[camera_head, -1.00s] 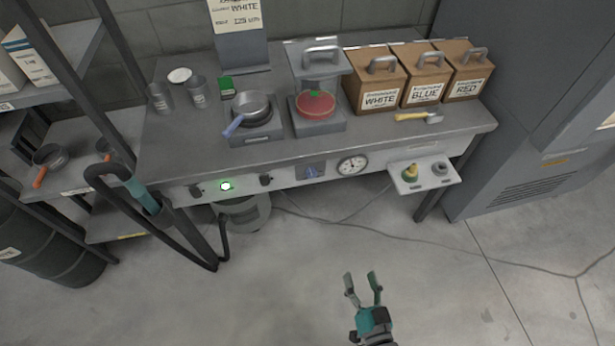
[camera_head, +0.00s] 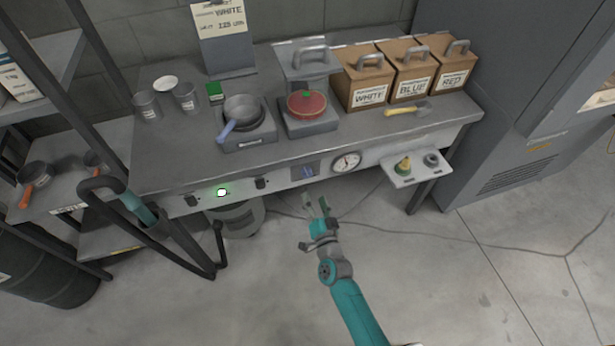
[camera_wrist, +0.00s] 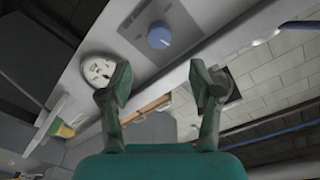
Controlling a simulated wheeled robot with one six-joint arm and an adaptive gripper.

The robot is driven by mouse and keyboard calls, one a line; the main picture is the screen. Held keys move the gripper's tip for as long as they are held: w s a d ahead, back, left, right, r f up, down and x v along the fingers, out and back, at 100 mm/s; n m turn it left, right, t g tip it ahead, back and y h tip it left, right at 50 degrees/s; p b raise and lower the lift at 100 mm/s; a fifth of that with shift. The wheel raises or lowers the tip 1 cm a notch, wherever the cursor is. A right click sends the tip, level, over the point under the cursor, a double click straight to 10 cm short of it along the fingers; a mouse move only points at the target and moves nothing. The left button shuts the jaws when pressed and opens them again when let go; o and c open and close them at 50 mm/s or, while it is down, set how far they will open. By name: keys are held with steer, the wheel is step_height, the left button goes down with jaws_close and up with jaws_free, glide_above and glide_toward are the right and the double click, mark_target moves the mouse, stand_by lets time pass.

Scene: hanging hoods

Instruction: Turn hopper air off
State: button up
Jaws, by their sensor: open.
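A blue knob (camera_head: 308,172) sits on a square plate on the front panel of the workbench, just left of the round dial gauge (camera_head: 346,162). In the wrist view the blue knob (camera_wrist: 159,36) shows beyond the fingertips, above and between them, with the white gauge (camera_wrist: 98,70) to its left. My gripper (camera_head: 318,207) is open and empty, below and in front of the knob and apart from it. It also shows in the wrist view (camera_wrist: 160,82). No label on the knob is readable.
Two black knobs (camera_head: 191,201) (camera_head: 261,183) flank a lit green button (camera_head: 221,193) on the same panel. A small shelf (camera_head: 418,174) with a yellow-green item juts out at the right. Pan, burner and boxes stand on the bench. The floor in front is clear.

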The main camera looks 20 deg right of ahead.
mark_target(308, 175)
steer(key=w, duration=0.9)
steer(key=shift+w+d, duration=0.15)
steer(key=shift+d, duration=0.2)
steer(key=c, duration=1.1)
